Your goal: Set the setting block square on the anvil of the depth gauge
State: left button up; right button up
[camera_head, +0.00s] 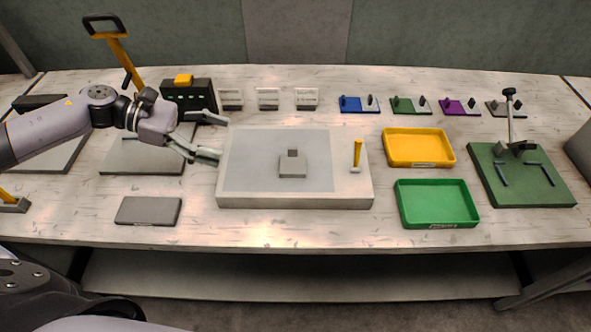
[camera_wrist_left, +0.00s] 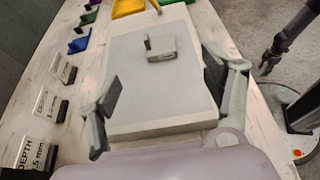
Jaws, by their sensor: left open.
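A small light-grey block (camera_head: 292,171), which looks like the setting block, sits with a smaller darker piece (camera_head: 292,153) at its back edge on the grey top of a broad white slab (camera_head: 295,202). The block also shows in the left wrist view (camera_wrist_left: 172,50). My left gripper (camera_head: 220,138) is open and empty at the slab's left edge, clear of the block. A green base with a post and dark arm (camera_head: 540,187), perhaps the depth gauge, stands at far right; its anvil is not clearly told. My right gripper (camera_wrist_left: 267,65) seems to show small beyond the table, its jaws unclear.
A yellow-handled tool (camera_head: 357,155) stands on the slab's right part. Yellow (camera_head: 419,162) and green (camera_head: 437,223) trays lie right of it. Depth cards (camera_head: 268,104) line the back. A black box (camera_head: 188,96) is behind my left gripper; a grey plate (camera_head: 149,210) lies front left.

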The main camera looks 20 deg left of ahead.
pick_arm(q)
jog(key=p, duration=0.5)
send_near(293, 163)
jog(key=d, duration=0.3)
jog(key=shift+w+d+r, duration=0.25)
jog(key=shift+d+r, duration=0.05)
jog(key=shift+w+d+f, duration=0.15)
jog(key=shift+d+f, duration=0.1)
jog(key=shift+d, duration=0.15)
jog(key=shift+w+d+p, duration=0.15)
jog(key=shift+d+p, duration=0.2)
jog(key=shift+p, duration=0.2)
jog(key=p+x, duration=0.2)
jog(key=x, duration=0.1)
jog(key=shift+w+d+f, duration=0.1)
jog(key=shift+d+f, duration=0.05)
jog(key=shift+d, duration=0.1)
jog(key=shift+w+d+f, duration=0.15)
jog(key=shift+d, duration=0.1)
jog(key=shift+f, duration=0.15)
jog(key=c, duration=1.4)
grip_shut()
